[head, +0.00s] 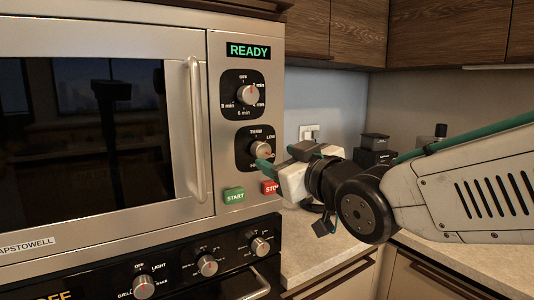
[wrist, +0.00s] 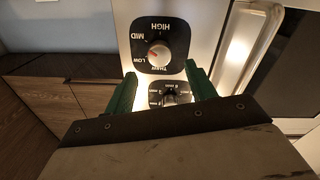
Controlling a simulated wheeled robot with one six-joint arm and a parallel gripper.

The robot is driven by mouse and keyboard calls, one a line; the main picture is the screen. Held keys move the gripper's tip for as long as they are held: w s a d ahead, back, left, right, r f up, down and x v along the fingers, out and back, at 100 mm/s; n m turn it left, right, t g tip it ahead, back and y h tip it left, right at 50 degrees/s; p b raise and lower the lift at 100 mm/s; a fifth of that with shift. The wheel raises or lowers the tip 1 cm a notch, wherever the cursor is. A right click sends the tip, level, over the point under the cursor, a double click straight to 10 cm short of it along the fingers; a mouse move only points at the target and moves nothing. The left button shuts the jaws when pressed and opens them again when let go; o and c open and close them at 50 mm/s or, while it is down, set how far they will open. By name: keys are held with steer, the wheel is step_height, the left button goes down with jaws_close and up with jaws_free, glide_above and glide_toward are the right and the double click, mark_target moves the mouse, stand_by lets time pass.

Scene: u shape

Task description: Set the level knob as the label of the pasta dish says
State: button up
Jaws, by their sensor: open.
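The level knob (head: 261,149) is a round metal dial on a black plate on the microwave's front, below the timer knob. Its plate reads THAW at the top and LOW at the upper right; the lower part is partly hidden by my gripper. In the wrist view the level knob (wrist: 158,55) appears upside down, with THAW, LOW, MID and HIGH around it. Its red mark points to the LOW–MID side, exact setting unclear. My gripper (head: 277,157) is open in front of the panel, its green fingers (wrist: 160,72) apart with nothing between them. The pasta dish and its label are not in view.
The microwave door with its vertical handle (head: 197,130) is shut. The timer knob (head: 248,95) sits above, under a READY display (head: 248,51). START (head: 234,195) and STOP (head: 270,187) buttons lie below. Oven knobs (head: 207,265) are lower; a counter (head: 310,240) lies right.

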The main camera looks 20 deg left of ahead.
mark_target(264, 152)
steer(key=shift+x, duration=2.8)
steer(key=c, duration=1)
